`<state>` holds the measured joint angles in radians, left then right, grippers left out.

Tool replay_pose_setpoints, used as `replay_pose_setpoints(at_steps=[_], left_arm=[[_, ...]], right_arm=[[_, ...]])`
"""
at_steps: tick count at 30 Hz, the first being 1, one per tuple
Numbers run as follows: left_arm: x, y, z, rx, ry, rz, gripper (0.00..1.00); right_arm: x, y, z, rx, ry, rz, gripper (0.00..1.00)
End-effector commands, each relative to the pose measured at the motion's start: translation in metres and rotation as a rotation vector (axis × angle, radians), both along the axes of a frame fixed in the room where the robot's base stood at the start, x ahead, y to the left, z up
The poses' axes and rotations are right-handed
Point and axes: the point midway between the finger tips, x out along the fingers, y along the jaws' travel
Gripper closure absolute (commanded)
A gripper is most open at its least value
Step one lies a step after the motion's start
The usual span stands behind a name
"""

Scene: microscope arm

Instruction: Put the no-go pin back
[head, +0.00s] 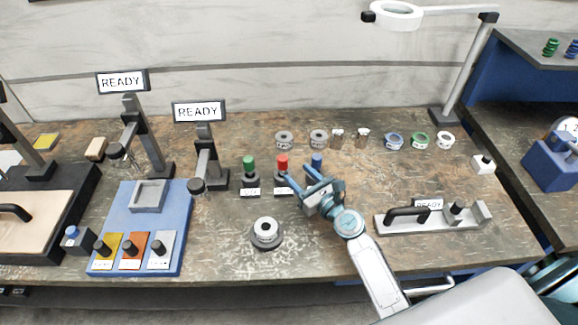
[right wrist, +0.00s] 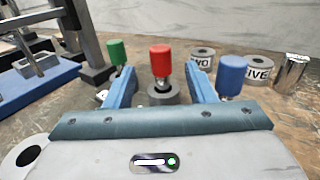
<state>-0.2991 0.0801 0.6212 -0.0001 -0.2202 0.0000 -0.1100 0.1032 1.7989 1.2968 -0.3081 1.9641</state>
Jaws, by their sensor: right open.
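A red-topped pin (head: 282,161) stands upright in a dark round holder with a small label in front, too small to read. A green-topped pin (head: 249,162) stands in a like holder to its left. A blue-topped pin (head: 317,160) stands to its right, its lower part hidden by my gripper. My right gripper (head: 297,174) is open and empty, just in front of the red pin. In the right wrist view the red pin (right wrist: 161,62) shows between the two fingers, apart from both. The blue pin (right wrist: 232,72) is outside the right finger. My left gripper is not in view.
A grey ring-shaped block (head: 266,233) sits on the bench in front of the pins. Several rings and metal cylinders stand behind. A blue tray (head: 122,222) lies to the left, a grey fixture with a black handle (head: 425,217) to the right.

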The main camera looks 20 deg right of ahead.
Motion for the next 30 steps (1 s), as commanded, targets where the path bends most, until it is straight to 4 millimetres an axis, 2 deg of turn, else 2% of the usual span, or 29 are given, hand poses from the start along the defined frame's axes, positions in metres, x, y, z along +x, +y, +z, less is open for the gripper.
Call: replay_pose_setpoints(at_steps=[3,9,30], left_arm=[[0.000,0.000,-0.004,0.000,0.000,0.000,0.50],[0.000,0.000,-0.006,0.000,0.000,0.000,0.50],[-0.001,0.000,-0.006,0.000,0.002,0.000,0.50]], right_arm=[[-0.019,-0.006,-0.002,-0.001,0.001,0.001,0.50],[-0.033,-0.010,0.000,0.000,0.000,0.001,0.50],[-0.034,-0.011,0.000,0.001,0.000,0.001,0.50]])
